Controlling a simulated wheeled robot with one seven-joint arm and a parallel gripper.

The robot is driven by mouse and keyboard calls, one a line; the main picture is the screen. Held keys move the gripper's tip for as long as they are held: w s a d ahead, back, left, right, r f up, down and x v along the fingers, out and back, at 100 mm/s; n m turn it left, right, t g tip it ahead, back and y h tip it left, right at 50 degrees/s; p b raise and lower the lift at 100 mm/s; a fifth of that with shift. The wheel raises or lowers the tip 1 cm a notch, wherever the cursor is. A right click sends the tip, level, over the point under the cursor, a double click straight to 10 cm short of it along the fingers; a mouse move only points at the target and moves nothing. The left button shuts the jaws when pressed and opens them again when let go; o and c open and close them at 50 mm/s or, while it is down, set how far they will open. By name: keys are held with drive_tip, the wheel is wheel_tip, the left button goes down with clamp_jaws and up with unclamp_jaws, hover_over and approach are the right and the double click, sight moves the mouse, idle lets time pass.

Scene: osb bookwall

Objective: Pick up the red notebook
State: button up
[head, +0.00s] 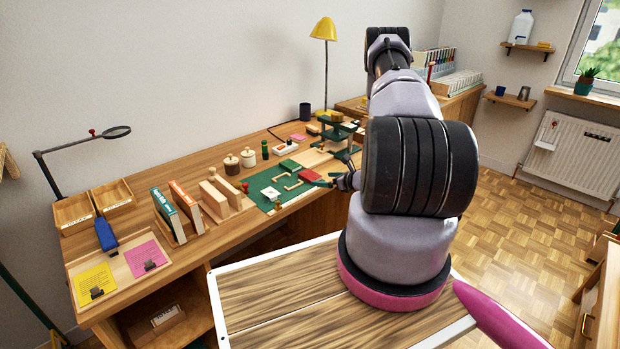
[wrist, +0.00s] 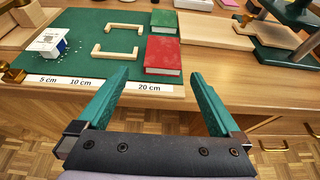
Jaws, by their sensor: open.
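The red notebook (wrist: 163,57) lies flat on the green mat near its front right edge. It looks like a thick, small red book with pale page edges. It also shows in the head view (head: 310,175), just left of my gripper. My gripper (wrist: 160,85) is open and empty, its two teal fingers spread in front of the table edge. In the wrist view the notebook lies ahead of the fingers, between their lines and nearer the right one. The gripper also shows in the head view (head: 328,181), partly hidden by my arm.
A green book (wrist: 164,20) lies just behind the notebook. Two pale wooden handle-shaped pieces (wrist: 118,52) lie left of it on the green mat (wrist: 85,60). A white-and-blue box (wrist: 48,42) is farther left. A wooden board (wrist: 215,30) and green stand (wrist: 285,52) are to the right.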

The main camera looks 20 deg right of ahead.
sight(316, 178)
drive_tip(key=x, duration=0.5)
drive_tip(key=shift+d, duration=0.2)
drive_tip(key=c, duration=1.3)
drive_tip(key=shift+c, duration=0.2)
drive_tip(key=shift+r, duration=0.1)
